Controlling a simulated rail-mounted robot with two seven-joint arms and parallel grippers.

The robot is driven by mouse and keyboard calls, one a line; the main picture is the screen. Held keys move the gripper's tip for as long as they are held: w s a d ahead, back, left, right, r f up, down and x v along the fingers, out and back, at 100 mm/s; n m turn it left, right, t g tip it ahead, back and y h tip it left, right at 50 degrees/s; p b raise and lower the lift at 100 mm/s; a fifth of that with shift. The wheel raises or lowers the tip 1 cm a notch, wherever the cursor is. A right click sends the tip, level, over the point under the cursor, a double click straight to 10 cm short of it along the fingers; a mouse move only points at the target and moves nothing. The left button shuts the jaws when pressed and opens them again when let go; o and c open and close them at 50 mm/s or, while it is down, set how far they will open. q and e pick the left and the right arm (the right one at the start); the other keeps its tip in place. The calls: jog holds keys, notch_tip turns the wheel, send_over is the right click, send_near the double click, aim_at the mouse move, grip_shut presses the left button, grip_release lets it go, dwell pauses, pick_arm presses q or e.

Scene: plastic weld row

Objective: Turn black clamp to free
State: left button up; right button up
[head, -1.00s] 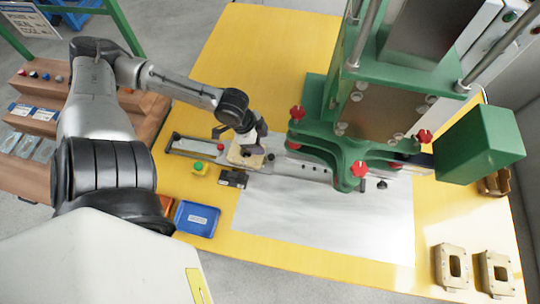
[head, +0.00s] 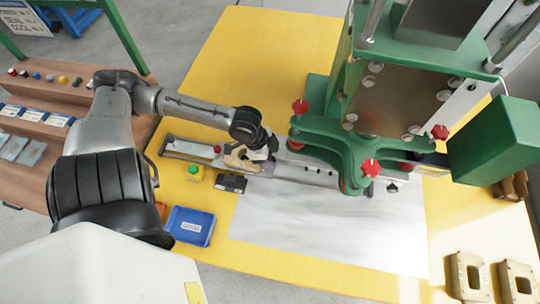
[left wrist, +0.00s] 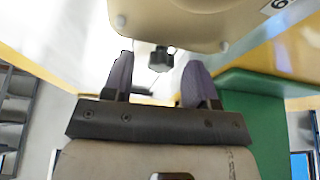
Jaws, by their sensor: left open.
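My left gripper (head: 268,154) is at the right side of a beige part (head: 238,160) that sits on the long metal slide (head: 310,176). In the left wrist view its two purple-grey fingers (left wrist: 160,80) stand apart. A black knob (left wrist: 160,58), which looks like the black clamp, shows between and just beyond the fingertips, close to the edge of the beige part (left wrist: 190,22). I cannot tell whether a finger touches it. In the head view the gripper seems to hide this knob. My right gripper is not in view.
The green press (head: 340,140) stands close to the right of the gripper, with red knobs. A green button box (head: 194,173), a black block (head: 231,183) and a blue bin (head: 190,225) lie in front. The grey sheet (head: 320,240) is clear.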

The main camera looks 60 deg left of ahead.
pick_arm(q)
jog(key=c, duration=0.9)
jog(key=m+p, duration=0.1)
jog(key=p, duration=0.2)
jog(key=shift+w+a+r+m+h, duration=0.1)
jog(key=shift+r+m+h, duration=0.2)
jog(key=shift+m, duration=0.1)
jog(key=m+g+h+p, duration=0.1)
jog(key=m+p, duration=0.1)
jog(key=m, duration=0.1)
jog(key=shift+f, duration=0.2)
jog(key=shift+m, duration=0.4)
jog(key=shift+f+g+p, duration=0.1)
jog(key=shift+g+p, duration=0.2)
jog(key=o, duration=0.9)
